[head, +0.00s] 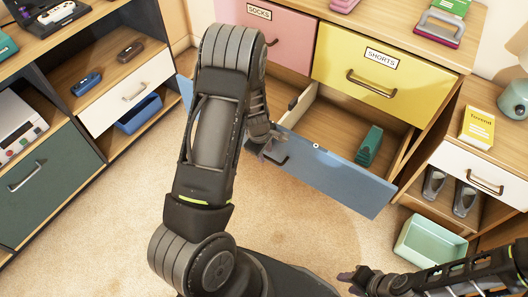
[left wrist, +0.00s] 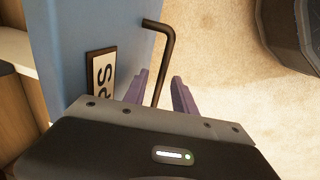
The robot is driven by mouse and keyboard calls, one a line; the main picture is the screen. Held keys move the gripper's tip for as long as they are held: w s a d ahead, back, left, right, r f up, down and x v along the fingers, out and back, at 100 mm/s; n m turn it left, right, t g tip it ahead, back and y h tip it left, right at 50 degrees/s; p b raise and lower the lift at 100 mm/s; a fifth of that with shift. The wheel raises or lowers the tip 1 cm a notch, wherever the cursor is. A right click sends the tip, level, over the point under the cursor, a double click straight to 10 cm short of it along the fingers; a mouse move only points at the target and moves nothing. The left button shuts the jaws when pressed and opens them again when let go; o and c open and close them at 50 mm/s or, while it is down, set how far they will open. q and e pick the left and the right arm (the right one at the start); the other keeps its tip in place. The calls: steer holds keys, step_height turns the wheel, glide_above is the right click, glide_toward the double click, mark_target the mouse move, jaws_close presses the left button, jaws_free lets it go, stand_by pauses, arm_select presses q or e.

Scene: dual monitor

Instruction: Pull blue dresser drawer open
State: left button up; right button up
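The blue drawer (head: 335,178) stands pulled out below the yellow drawer, with its inside visible and a dark green item (head: 369,146) in it. My left arm hides part of its front. My left gripper (head: 266,146) is at the drawer front. In the left wrist view, the blue front (left wrist: 68,35) carries a label (left wrist: 102,72), and its dark bent handle (left wrist: 166,50) lies between the purple fingers of my left gripper (left wrist: 160,77). Gaps show on both sides of the handle, so the fingers are open around it. My right gripper (head: 360,281) is low at the right, away from the dresser; its opening is unclear.
A pink drawer (head: 285,40) and yellow drawer (head: 375,75) are shut above. A shelf unit with a dark green drawer (head: 45,185) stands left. A white drawer (head: 475,170) and a mint bin (head: 430,241) are right. Carpet (head: 300,235) in front is clear.

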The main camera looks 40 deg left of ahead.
arm_select(q)
step_height(320, 180, up, 8)
steer(key=s+p, duration=0.1)
steer(key=p, duration=0.1)
steer(key=shift+s+f, duration=0.15)
steer(key=shift+s, duration=0.1)
stand_by(0.6)
